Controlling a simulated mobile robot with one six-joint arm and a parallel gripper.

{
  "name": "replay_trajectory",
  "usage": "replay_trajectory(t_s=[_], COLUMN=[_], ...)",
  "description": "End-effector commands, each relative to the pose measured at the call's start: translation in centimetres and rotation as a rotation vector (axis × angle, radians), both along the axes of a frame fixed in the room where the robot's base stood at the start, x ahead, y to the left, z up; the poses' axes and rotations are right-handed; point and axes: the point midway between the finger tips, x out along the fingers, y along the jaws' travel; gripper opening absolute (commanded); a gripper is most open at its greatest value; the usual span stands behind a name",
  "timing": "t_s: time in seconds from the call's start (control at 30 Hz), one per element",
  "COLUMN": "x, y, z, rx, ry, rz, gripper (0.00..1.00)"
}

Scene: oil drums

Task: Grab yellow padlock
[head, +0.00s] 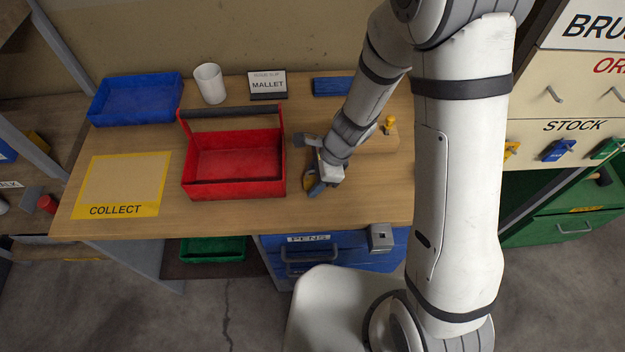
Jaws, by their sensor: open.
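A small yellow item (511,150) is on the front of the cabinet at the right, below the drawers and partly hidden by my arm. It may be the yellow padlock, but it is too small to be sure. Another small yellow item (390,125) stands on a wooden block on the bench, and its kind is unclear. My gripper (314,188) is open, low over the bench just right of the red tote, far from the cabinet item. A dull yellow patch (308,182) shows beside its fingers; I cannot tell what it is.
The red tote (236,190), blue tray (110,112), white cup (209,84), MALLET card (268,85) and yellow-edged COLLECT mat (147,210) are on the bench. Blue (559,150) and green (606,149) items are along the cabinet's STOCK strip. A grey box (381,238) is at the bench front.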

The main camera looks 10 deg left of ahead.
Motion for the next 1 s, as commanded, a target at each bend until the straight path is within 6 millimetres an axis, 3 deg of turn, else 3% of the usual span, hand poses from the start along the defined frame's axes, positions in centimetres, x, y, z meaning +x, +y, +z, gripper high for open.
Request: replay_trajectory(t_s=[0.2, 0.73, 1.0], x=[0.02, 0.05, 0.07], y=[-0.01, -0.05, -0.07], z=[0.01, 0.04, 0.07], rx=[0.000, 0.001, 0.001], ry=[-0.001, 0.000, -0.001], rz=[0.000, -0.001, -0.002], gripper=[0.44, 0.00, 0.00])
